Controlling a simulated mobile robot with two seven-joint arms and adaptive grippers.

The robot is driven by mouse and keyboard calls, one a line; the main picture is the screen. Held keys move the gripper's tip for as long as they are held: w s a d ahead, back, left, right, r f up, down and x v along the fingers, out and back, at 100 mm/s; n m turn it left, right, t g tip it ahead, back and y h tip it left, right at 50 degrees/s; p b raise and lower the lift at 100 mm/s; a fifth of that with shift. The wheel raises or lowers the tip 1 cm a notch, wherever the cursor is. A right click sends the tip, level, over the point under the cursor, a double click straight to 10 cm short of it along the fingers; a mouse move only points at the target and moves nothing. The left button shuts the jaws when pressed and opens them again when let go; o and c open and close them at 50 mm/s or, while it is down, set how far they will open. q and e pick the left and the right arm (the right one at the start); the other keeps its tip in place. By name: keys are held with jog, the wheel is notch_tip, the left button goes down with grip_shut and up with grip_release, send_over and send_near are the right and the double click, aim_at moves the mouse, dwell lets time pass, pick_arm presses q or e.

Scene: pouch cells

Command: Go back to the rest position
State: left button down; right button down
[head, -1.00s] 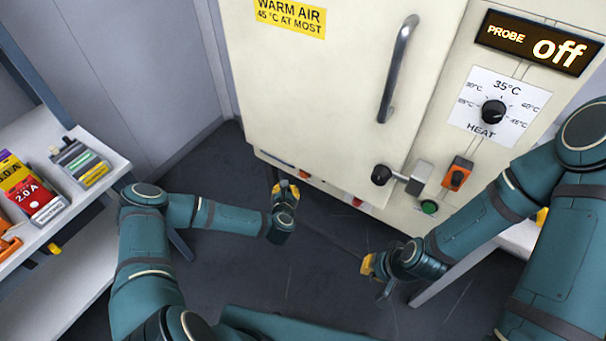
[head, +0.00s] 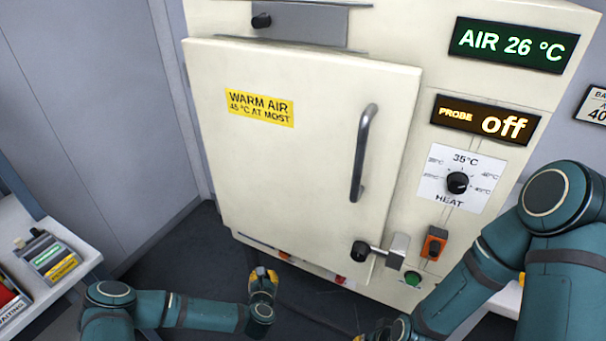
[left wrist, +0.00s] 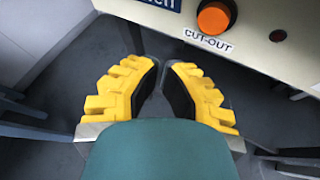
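My left gripper (head: 264,274) hangs in front of the cabinet's lower edge in the head view, with yellow fingers.
The cabinet carries a door handle (head: 362,155), a latch (head: 378,250), a heat dial (head: 457,183), and displays reading AIR 26 °C (head: 513,45) and PROBE off (head: 486,120). An orange cut-out button (left wrist: 215,17) is near the left gripper. A white shelf (head: 85,255) with bins is at left.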

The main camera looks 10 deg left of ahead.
jog(key=shift+s, duration=0.15)
pick_arm(q)
jog(key=s+d+r+m+g+h, duration=0.1)
jog(key=s+d+m+g+h, duration=0.15)
jog(key=s+d+m, duration=0.4)
jog(key=s+d+r+m+g+h, duration=0.15)
jog(key=d+m+h, duration=0.25)
jog(key=m, duration=0.6)
jog(key=s+r+m+g, duration=0.2)
jog(key=s+m+g, duration=0.1)
jog(key=s+m, duration=0.4)
jog(key=s+a+r+m+g, duration=0.1)
jog(key=s+r+m+g, duration=0.2)
jog(key=s+m, duration=0.4)
jog(key=m+g, duration=0.1)
jog(key=m, duration=0.2)
jog(key=shift+s+a+m, duration=0.15)
jog(key=shift+a+m, duration=0.1)
jog(key=shift+m, duration=0.1)
